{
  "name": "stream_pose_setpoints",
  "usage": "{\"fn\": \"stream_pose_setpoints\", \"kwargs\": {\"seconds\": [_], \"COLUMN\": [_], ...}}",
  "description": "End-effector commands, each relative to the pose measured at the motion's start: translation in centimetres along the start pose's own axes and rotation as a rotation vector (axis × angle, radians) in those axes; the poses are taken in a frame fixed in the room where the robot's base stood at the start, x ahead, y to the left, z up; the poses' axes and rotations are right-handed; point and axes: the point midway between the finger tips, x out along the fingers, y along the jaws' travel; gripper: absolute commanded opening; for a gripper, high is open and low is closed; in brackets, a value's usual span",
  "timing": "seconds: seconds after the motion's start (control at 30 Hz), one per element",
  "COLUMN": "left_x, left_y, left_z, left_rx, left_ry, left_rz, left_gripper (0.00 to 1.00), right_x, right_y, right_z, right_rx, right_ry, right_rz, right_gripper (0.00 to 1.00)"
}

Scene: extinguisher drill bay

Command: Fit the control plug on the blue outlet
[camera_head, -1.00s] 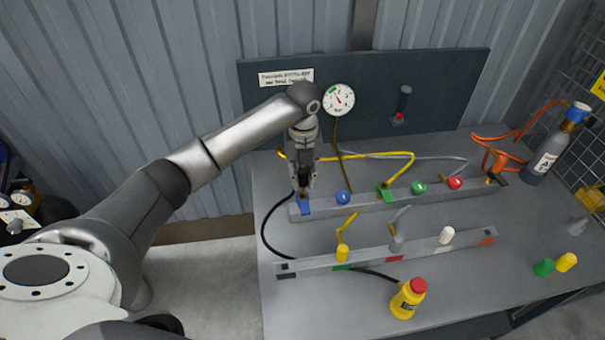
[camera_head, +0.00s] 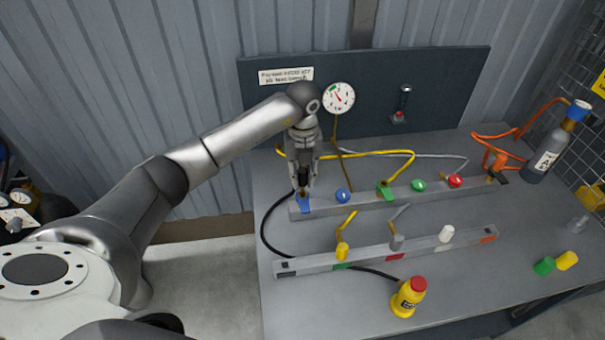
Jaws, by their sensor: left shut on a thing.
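My left gripper (camera_head: 304,188) points down at the left end of the rear rail. It is shut on a dark plug, taken to be the control plug (camera_head: 304,183), which the fingers partly hide. The blue outlet (camera_head: 304,207) is a blue tab directly below the fingertips. The plug's lower end is at the outlet; I cannot tell if it is seated. My right gripper does not show.
The rear rail (camera_head: 330,208) carries blue, green and red knobs to the right. The front rail (camera_head: 310,264) holds yellow, grey and white plugs. A grey cylinder (camera_head: 545,158) and orange hose (camera_head: 495,150) are at right.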

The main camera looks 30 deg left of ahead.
Motion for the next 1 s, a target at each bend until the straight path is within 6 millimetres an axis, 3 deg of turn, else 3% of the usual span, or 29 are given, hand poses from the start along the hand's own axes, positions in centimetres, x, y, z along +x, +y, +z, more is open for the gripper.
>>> {"fn": "stream_pose_setpoints", "kwargs": {"seconds": [1.0], "left_x": [2.2], "left_y": [0.0], "left_z": [0.0], "left_rx": [0.000], "left_ry": [0.000], "left_rz": [0.000], "left_gripper": [0.00], "right_x": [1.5], "right_y": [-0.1], "right_z": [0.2], "right_rx": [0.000], "right_ry": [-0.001], "right_rz": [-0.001], "right_gripper": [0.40]}}
